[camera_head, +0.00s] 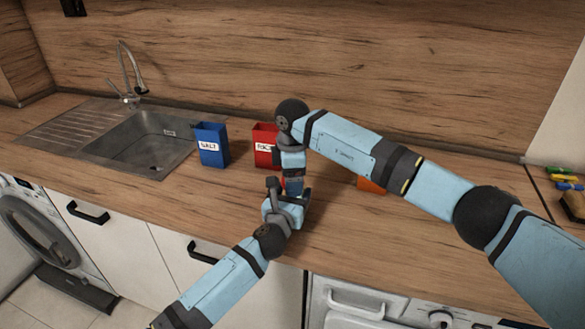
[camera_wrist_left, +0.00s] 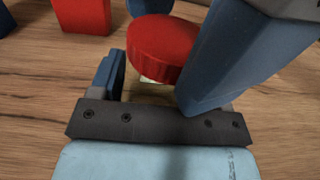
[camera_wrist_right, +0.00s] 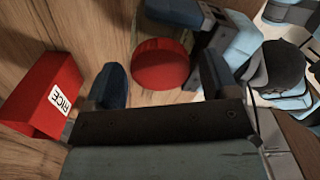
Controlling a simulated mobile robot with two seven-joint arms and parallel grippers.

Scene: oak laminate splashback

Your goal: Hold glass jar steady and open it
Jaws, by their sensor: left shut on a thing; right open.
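The jar's round red lid (camera_wrist_left: 163,45) shows in the left wrist view, with a small pale bit of the jar under it. The lid (camera_wrist_right: 160,63) also shows in the right wrist view. In the head view my grippers hide the jar. My left gripper (camera_head: 287,205) is shut on the jar below the lid, low over the counter. My right gripper (camera_head: 292,182) is directly above, pointing down. In the right wrist view its fingers (camera_wrist_right: 164,80) are open, one on each side of the lid, with a visible gap at the left finger.
A blue SALT box (camera_head: 211,146) and a red box (camera_head: 264,144) stand behind, left of my right arm; the red one reads RICE in the right wrist view (camera_wrist_right: 42,95). An orange object (camera_head: 370,186) is mostly hidden by that arm. A sink (camera_head: 150,140) lies left. The front right counter is clear.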

